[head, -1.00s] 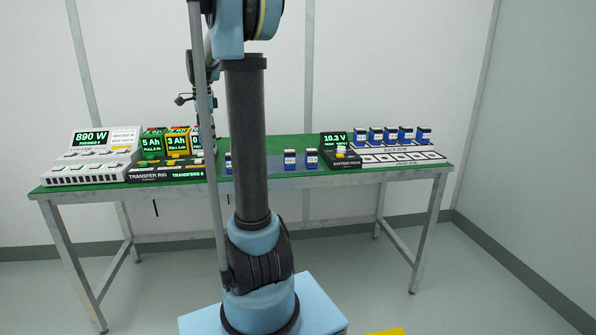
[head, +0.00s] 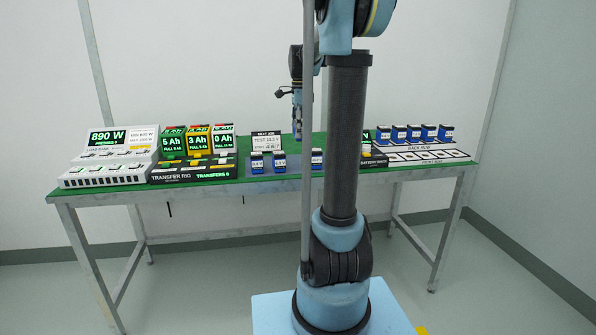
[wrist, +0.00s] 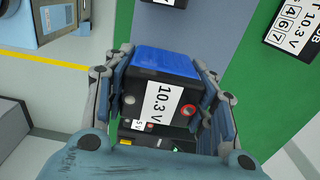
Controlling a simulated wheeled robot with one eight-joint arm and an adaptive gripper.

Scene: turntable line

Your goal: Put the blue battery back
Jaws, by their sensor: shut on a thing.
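My gripper (head: 297,120) hangs above the table's middle, left of my arm column. In the wrist view its two fingers (wrist: 168,100) are shut on a blue battery (wrist: 162,62) with a dark end, a red terminal and a white "10.3 V" label. The held battery also shows in the head view (head: 298,131), small, apparently clear of the table. Three loose blue batteries stand on the table, at left (head: 257,163), beside it (head: 279,162) and further right (head: 316,160). Several more stand in the back row (head: 413,133); white-outlined places (head: 424,156) in front look empty.
The green table (head: 230,182) carries a charger station (head: 108,160), a transfer rig (head: 192,172) with tall packs, and a white sign (head: 266,142) at the back. A battery gauge (head: 374,160) is partly hidden by my arm.

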